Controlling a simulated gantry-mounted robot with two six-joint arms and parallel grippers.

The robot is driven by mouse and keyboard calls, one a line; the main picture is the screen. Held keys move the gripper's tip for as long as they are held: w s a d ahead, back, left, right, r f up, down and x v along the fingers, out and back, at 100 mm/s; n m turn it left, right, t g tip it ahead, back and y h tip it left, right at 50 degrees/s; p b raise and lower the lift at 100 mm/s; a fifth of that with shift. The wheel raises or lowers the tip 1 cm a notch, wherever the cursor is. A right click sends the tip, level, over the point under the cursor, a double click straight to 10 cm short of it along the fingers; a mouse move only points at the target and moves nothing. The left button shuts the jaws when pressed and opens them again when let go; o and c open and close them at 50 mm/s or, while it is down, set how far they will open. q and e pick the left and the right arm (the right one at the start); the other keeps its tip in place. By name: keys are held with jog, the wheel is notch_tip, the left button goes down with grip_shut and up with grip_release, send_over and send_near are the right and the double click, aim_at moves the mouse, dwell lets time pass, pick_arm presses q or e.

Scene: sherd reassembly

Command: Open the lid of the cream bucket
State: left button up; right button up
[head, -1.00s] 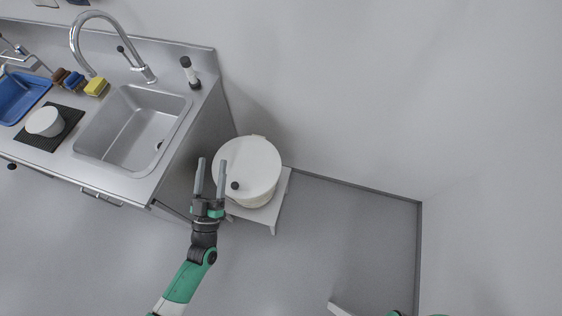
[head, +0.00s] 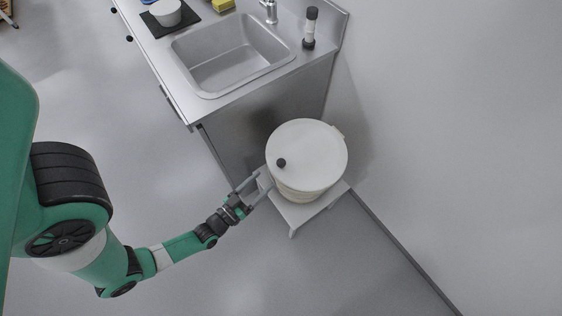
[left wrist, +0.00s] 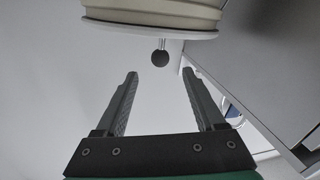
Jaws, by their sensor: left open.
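The cream bucket (head: 308,195) stands upright with its round white lid (head: 318,143) lying on top. A small black knob (head: 281,163) sits near the lid's edge on the side facing my left gripper. My left gripper (head: 264,180) is open and empty, its fingertips just short of the bucket on that side. In the left wrist view the bucket (left wrist: 160,12) is at the top, with the lid's rim (left wrist: 150,31) below it. The knob (left wrist: 160,58) shows between and beyond the open fingers of the left gripper (left wrist: 160,73). My right gripper is out of view.
The bucket is on a low white stand (head: 300,215) close to the sink counter (head: 265,105) and the wall. A black-and-white bottle (head: 310,28) stands on the counter's corner.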

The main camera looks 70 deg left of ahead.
aim_at(281, 163)
pick_arm(q)
jog(key=b+x, duration=0.1)
jog(key=x, duration=0.9)
jog(key=shift+w, duration=0.1)
grip_shut()
dwell(0.9)
